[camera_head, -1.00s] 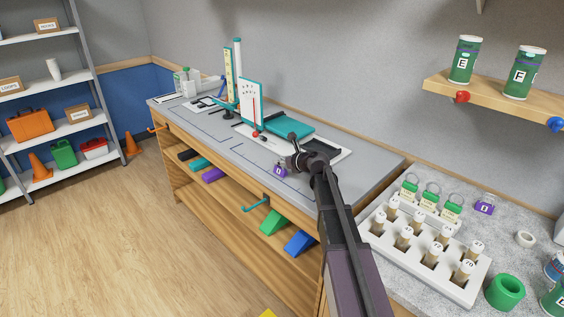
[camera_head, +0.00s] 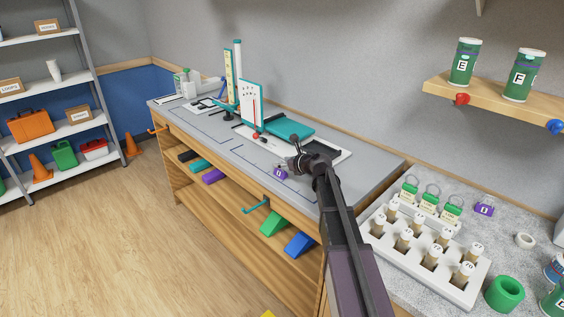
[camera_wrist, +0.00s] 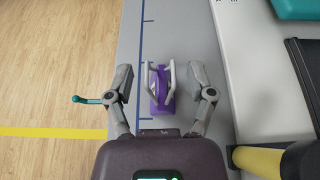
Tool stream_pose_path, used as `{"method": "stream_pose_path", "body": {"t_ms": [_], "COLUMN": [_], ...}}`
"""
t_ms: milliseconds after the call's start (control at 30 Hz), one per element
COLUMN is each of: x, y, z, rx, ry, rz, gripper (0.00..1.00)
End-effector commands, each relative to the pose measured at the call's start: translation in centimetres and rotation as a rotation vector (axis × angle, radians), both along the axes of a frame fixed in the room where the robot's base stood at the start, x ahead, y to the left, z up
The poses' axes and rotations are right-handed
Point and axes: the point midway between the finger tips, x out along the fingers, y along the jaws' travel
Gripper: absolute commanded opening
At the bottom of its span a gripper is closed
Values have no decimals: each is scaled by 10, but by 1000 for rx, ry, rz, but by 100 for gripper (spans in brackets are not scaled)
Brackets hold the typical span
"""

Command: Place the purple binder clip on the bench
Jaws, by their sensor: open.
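The purple binder clip (camera_wrist: 161,92) stands on the grey bench (camera_wrist: 184,30) in the wrist view, with its pale wire handles on either side. My gripper (camera_wrist: 160,80) is open around it, with a visible gap between each finger and the clip. In the head view the clip (camera_head: 280,173) shows near the bench's front edge, just below my gripper (camera_head: 286,166). The fingers are small and partly hidden there.
A white tray with a teal block (camera_head: 288,130) lies behind the clip. A second purple clip (camera_head: 484,206) is on the speckled counter at right, beside a white vial rack (camera_head: 428,252). Blue lines mark the bench.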

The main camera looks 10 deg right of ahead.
Motion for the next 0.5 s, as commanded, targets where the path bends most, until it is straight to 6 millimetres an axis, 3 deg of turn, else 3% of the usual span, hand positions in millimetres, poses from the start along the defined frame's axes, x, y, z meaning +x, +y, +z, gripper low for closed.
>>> {"method": "stream_pose_path", "body": {"t_ms": [500], "x": [-64], "y": [-42], "z": [34], "rx": [0], "ry": [0], "rz": [-2], "gripper": [70]}}
